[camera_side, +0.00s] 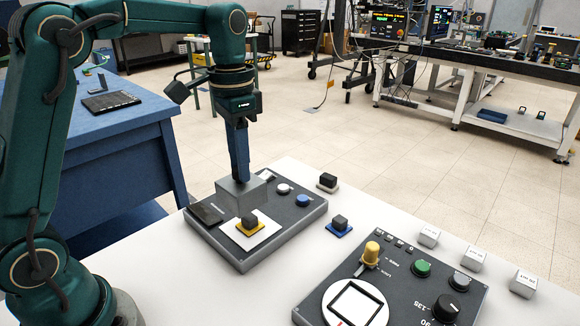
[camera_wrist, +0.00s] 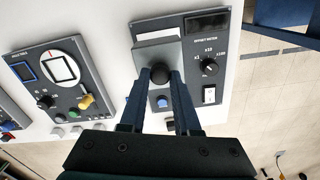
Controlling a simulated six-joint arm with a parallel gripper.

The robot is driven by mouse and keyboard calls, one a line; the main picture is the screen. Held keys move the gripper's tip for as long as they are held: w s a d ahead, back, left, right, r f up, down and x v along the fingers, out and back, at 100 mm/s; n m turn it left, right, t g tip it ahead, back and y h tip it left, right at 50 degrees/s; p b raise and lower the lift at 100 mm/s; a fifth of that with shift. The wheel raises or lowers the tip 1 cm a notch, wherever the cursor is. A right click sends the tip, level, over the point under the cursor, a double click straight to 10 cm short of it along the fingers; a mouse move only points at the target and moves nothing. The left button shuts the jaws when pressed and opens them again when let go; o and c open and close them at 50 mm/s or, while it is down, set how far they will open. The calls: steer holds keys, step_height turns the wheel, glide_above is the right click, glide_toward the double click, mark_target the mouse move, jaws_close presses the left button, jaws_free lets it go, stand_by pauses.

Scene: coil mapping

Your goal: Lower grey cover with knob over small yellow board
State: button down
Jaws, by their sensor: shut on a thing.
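My gripper (camera_side: 240,178) is shut on the knob (camera_wrist: 159,73) of the grey cover; the black round knob shows between my fingertips in the wrist view. The grey cover (camera_side: 238,193) is a plain box, held upright over the dark panel, behind the small yellow board in the side view. It also shows in the wrist view (camera_wrist: 146,55). The small yellow board (camera_side: 253,232) carries a dark block and lies on a white square on the panel. It is uncovered in the side view and not discernible in the wrist view. The cover's exact height is hard to tell.
The dark panel (camera_side: 240,262) has round buttons and a black window. A blue board (camera_side: 339,231) and a pale board (camera_side: 327,188), each with a dark block, lie to its right. A second control panel (camera_side: 400,262) and several white blocks stand further right.

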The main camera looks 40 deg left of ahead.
steer(key=shift+w+f, duration=0.3)
steer(key=shift+w, duration=0.25)
steer(key=shift+f, duration=2.55)
steer(key=shift+f, duration=0.5)
steer(key=shift+c, duration=0.3)
jaws_free()
steer(key=shift+r, duration=3.5)
